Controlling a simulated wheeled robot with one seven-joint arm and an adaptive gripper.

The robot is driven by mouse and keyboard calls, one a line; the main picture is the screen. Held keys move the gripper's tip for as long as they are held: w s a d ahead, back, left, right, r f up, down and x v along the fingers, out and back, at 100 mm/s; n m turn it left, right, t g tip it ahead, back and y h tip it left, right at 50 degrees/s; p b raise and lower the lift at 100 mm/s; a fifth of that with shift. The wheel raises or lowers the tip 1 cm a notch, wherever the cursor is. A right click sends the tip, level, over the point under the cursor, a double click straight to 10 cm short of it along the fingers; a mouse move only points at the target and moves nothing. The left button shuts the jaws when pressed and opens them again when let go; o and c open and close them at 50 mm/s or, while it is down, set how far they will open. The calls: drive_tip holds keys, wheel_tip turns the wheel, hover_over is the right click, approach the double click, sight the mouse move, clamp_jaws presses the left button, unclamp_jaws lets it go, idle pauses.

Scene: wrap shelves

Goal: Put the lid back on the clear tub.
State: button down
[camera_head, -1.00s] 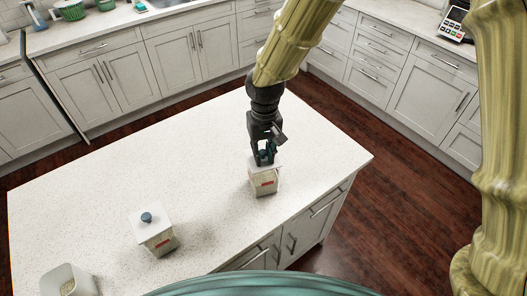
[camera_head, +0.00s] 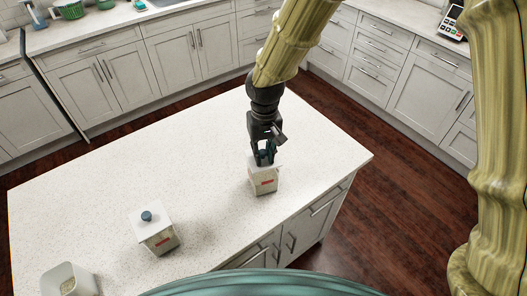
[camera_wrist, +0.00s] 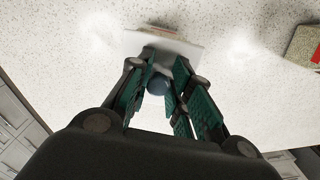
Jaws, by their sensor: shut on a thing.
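My gripper (camera_head: 264,156) is shut on the blue knob (camera_wrist: 158,86) of a white square lid (camera_wrist: 182,50). The lid is right at the top of a tub (camera_head: 264,184) with pale contents and a red label, near the counter's right edge. I cannot tell whether the lid is fully seated on the rim or slightly above it. In the wrist view the lid covers most of this tub, and only a strip of it shows past the lid's far edge.
A similar tub (camera_head: 160,242) with a white lid and blue knob stands to the left. An open white container (camera_head: 84,284) stands at the lower left. The pale speckled counter (camera_head: 150,165) is otherwise clear. Cabinets (camera_head: 190,50) line the back.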

drive_tip(key=shift+f, duration=0.25)
idle(0.3)
drive_tip(key=c, duration=1.2)
unclamp_jaws()
drive_tip(key=shift+o, duration=0.3)
drive_tip(key=o, duration=0.4)
drive_tip(key=shift+r+p, duration=2.75)
drive_tip(key=shift+r, duration=0.75)
clamp_jaws()
